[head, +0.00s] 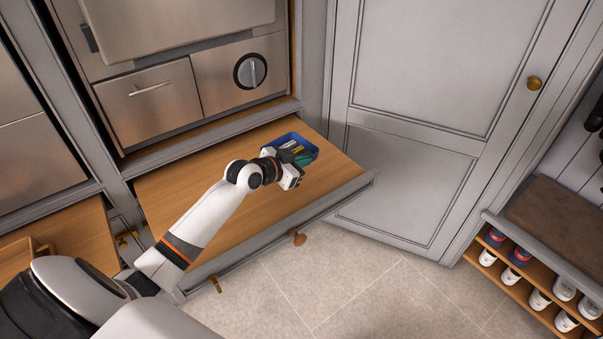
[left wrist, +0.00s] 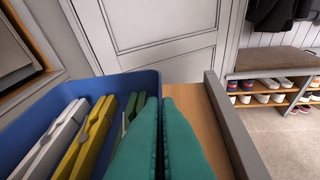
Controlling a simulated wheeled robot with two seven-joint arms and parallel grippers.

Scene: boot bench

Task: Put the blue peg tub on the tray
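The blue peg tub (head: 312,141) sits at the far right end of a pulled-out wooden surface. In the left wrist view the tub (left wrist: 88,88) holds grey, yellow and green pegs. My left gripper (head: 297,162) is at the tub's near side. In the left wrist view its teal fingers (left wrist: 161,120) straddle the tub's right wall, one inside and one outside, closed with only a thin gap. The fingers hide part of that wall. A wooden tray-like piece (head: 17,252) with a raised edge shows at the far left, partly cut off. My right gripper is out of view.
The pulled-out surface (head: 200,190) has a grey front edge and is bare left of the tub. A grey door (head: 410,180) stands behind the tub. A steel appliance (head: 195,90) is above at the back. A shoe rack (head: 530,280) stands far right.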

